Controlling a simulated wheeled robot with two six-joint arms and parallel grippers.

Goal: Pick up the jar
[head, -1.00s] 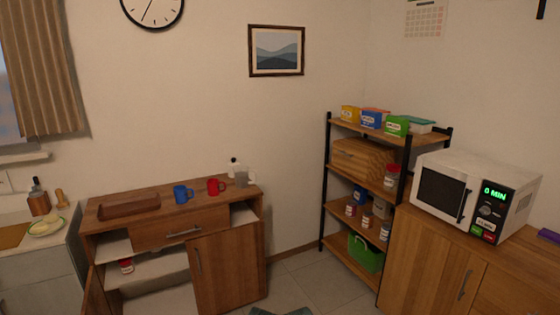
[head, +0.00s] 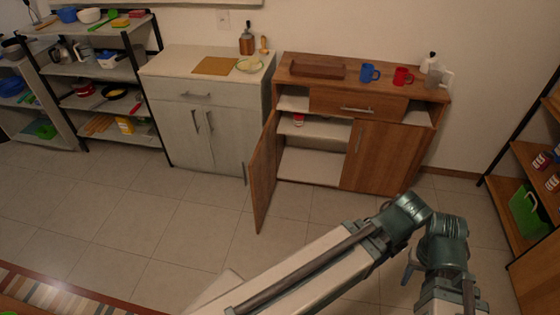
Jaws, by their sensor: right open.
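A small jar (head: 298,119) with a red lid and pale label stands on the upper inner shelf of the wooden cabinet (head: 385,155), behind its open left door (head: 264,170). Other small jars with red and white labels, such as one jar (head: 541,160), sit on the shelf at the right edge. My right gripper (head: 411,267) shows only in part beside my arm, low in front of the cabinet. It is open and well apart from the jars. My left gripper is not in view.
A blue mug (head: 370,73), a red mug (head: 403,76) and a wooden tray (head: 317,67) stand on the cabinet top. A grey counter (head: 208,130) adjoins on the left. A green bin (head: 528,213) is at right.

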